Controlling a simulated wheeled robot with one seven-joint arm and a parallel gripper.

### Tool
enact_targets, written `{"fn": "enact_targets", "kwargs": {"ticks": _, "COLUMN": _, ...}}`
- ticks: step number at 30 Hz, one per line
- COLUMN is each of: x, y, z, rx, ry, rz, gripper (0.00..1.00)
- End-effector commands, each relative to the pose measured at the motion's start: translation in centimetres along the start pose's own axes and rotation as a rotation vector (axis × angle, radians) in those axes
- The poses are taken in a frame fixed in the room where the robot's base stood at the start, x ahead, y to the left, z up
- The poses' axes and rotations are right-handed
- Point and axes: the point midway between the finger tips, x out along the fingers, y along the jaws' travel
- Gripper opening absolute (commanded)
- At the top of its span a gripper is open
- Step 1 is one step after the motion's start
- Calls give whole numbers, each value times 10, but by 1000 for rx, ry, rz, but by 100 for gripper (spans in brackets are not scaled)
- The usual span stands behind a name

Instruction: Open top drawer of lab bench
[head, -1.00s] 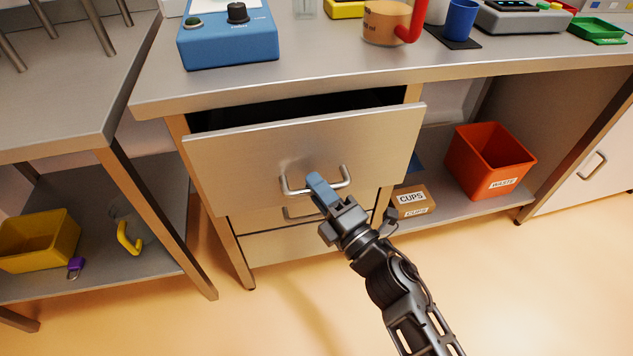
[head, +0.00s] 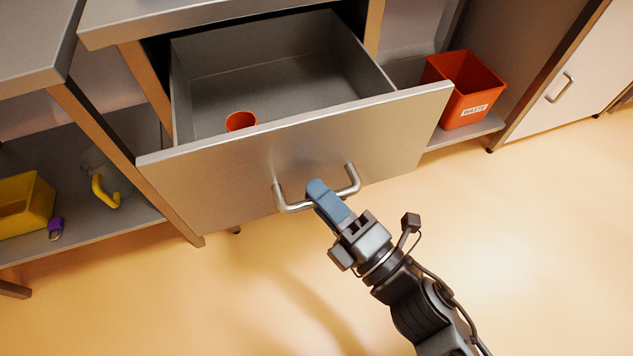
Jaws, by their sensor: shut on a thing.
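The top drawer (head: 225,187) of the lab bench (head: 180,14) is pulled well out, and its grey inside is in view. An orange-red round thing, like a cup (head: 240,121), is in the drawer near the front panel, partly hidden by it. The drawer's metal bar handle (head: 291,207) is on the front panel. My gripper (head: 319,191) is shut on the middle of this handle, with its blue fingers over the bar.
An orange bin labelled WASTE (head: 464,88) stands on the lower shelf to the right. A white cabinet door (head: 565,85) is farther right. At left, a shelf holds a yellow bin (head: 22,203), a purple padlock (head: 55,229) and a yellow-handled jug (head: 105,191). The floor in front is clear.

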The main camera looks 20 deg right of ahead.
Motion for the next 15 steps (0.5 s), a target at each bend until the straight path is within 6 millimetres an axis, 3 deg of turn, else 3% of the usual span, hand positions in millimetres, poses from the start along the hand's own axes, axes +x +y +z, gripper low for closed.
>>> {"fn": "enact_targets", "kwargs": {"ticks": 12, "x": -3, "y": -1, "z": -1, "rx": 0, "ry": -1, "rz": -3, "gripper": 0}}
{"fn": "enact_targets", "kwargs": {"ticks": 13, "x": -3, "y": -1, "z": -1, "rx": 0, "ry": -1, "rz": -3, "gripper": 23}}
{"fn": "enact_targets", "kwargs": {"ticks": 15, "x": -3, "y": -1, "z": -1, "rx": 0, "ry": -1, "rz": -3, "gripper": 30}}
